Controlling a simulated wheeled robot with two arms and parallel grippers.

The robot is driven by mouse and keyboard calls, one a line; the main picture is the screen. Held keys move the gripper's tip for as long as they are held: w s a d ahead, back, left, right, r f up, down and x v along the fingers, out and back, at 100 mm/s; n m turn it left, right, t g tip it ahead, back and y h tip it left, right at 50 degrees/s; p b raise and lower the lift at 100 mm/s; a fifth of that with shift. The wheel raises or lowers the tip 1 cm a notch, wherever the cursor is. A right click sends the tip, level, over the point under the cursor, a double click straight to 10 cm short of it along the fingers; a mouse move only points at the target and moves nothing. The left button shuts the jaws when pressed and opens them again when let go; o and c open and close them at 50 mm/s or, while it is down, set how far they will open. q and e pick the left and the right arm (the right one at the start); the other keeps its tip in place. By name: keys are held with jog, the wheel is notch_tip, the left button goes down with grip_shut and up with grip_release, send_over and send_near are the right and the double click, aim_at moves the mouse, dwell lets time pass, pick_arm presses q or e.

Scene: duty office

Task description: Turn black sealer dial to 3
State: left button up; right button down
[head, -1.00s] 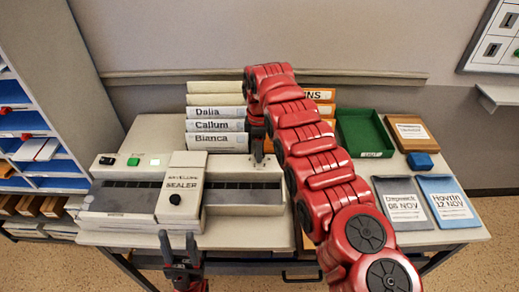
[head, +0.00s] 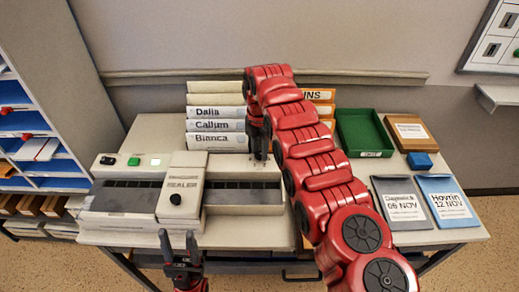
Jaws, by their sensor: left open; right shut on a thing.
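The sealer (head: 186,164) is a pale grey machine on the left half of the table. A round black dial (head: 175,199) sits low on its front panel under the SEALER label; any number marks are too small to read. My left gripper (head: 178,237) is open and empty, upright in front of the sealer at the table's front edge, apart from the dial. My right gripper (head: 261,157) points down behind the sealer's right part, beside the binders. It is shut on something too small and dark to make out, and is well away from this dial.
Labelled binders (head: 216,126) stand behind the sealer. A green tray (head: 364,131), a blue block (head: 420,161) and envelopes (head: 447,201) lie on the right. A green button (head: 133,161) is on the sealer's left end. My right arm crosses the table's middle.

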aim_at(260, 154)
jog(key=shift+n, duration=0.4)
jog(key=shift+c, duration=2.3)
grip_release()
jog(key=shift+r, duration=0.6)
notch_tip(260, 154, up, 3)
jog(key=shift+p, duration=0.85)
notch_tip(260, 154, up, 13)
jog(key=p, duration=1.3)
jog(key=shift+r+p, duration=0.15)
jog(key=shift+p, duration=0.2)
